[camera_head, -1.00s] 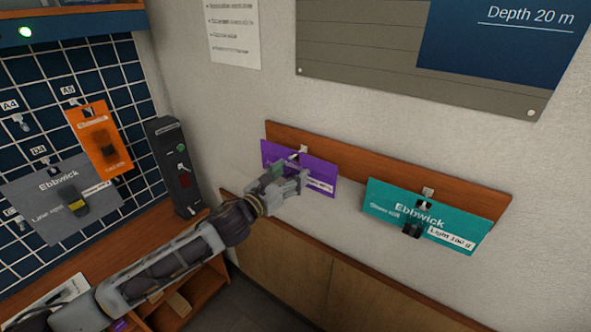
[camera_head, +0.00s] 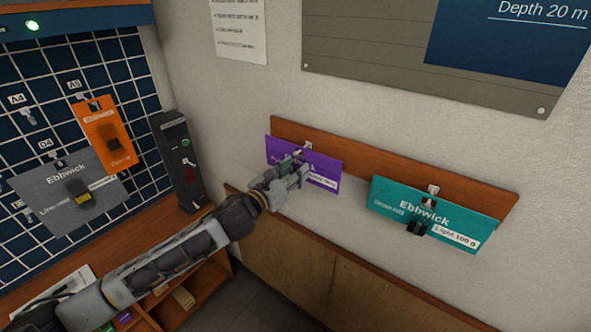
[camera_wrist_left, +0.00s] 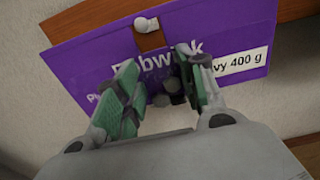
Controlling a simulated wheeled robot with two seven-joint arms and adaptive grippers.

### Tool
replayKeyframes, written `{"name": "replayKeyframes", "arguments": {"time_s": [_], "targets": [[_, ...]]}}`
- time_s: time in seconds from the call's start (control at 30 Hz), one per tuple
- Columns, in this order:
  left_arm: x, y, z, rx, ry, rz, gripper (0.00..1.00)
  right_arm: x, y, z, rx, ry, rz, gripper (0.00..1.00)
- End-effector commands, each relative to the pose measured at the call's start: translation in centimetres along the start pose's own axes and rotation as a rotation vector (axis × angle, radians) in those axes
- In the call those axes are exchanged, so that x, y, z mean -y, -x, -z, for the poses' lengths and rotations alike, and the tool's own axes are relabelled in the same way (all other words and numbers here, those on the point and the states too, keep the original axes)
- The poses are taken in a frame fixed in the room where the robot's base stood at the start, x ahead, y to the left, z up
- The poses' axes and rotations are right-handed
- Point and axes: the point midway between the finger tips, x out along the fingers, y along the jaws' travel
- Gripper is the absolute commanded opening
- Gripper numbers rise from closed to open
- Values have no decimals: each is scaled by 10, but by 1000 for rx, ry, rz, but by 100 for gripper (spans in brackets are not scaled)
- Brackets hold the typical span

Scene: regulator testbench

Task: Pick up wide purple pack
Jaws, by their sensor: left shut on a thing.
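The wide purple pack (camera_head: 325,171) hangs from a hook on the wooden rail on the wall. In the left wrist view, the purple pack (camera_wrist_left: 88,62) shows the word "Ebbwick", partly covered by my fingers, and a white label ending in "400 g". My left gripper (camera_head: 298,168) is at the front middle of the pack, shut on it. In the left wrist view, my left gripper (camera_wrist_left: 162,82) has its green-padded fingers on either side of a dark part at the pack's middle. My right gripper is not in view.
A teal pack (camera_head: 400,197) hangs on the same wooden rail (camera_head: 390,165), to the right. At left, a grey pack (camera_head: 48,191) and an orange pack (camera_head: 104,116) hang on a dark grid panel. A dark upright device (camera_head: 175,150) stands between panel and wall.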

Motion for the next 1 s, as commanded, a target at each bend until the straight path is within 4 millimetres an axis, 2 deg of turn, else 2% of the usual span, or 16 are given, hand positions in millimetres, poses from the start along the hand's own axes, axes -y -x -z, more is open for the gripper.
{"name": "replayKeyframes", "arguments": {"time_s": [0.47, 0.67, 1.0], "targets": [[0, 1, -17, 4, -2, 1, 2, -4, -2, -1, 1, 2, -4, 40], [-1, 18, -15, 2, -2, 0, 2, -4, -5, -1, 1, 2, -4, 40], [0, 59, -14, 1, -2, 0, 2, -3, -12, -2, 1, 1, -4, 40]]}}
